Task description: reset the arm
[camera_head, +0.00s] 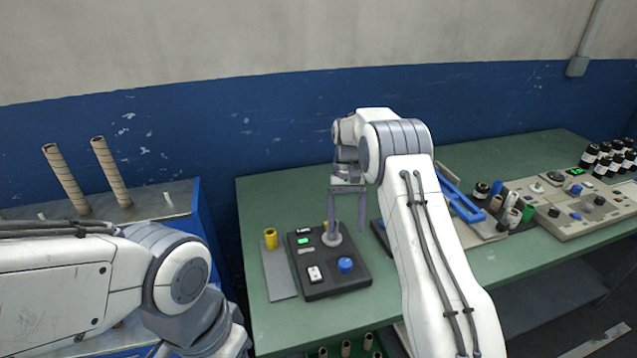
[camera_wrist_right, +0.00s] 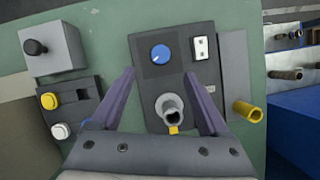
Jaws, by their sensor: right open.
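My right gripper (camera_head: 347,212) is open above the black control box (camera_head: 337,284) on the green table. In the right wrist view its two purple-grey fingers (camera_wrist_right: 163,105) stand apart, with a grey post with a yellow part (camera_wrist_right: 170,108) between them in the picture. I cannot tell whether they touch it. The box carries a blue knob (camera_head: 345,265) and a white switch (camera_head: 314,274). My left arm comes in at the lower left of the head view, and its gripper does not show.
A yellow roll (camera_head: 270,239) stands on a grey plate (camera_head: 281,274) beside the box. Two tall cardboard tubes (camera_head: 110,171) stand at the left. Bottles, rolls and a beige panel (camera_head: 590,212) fill the table's right side. The table's back left corner is clear.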

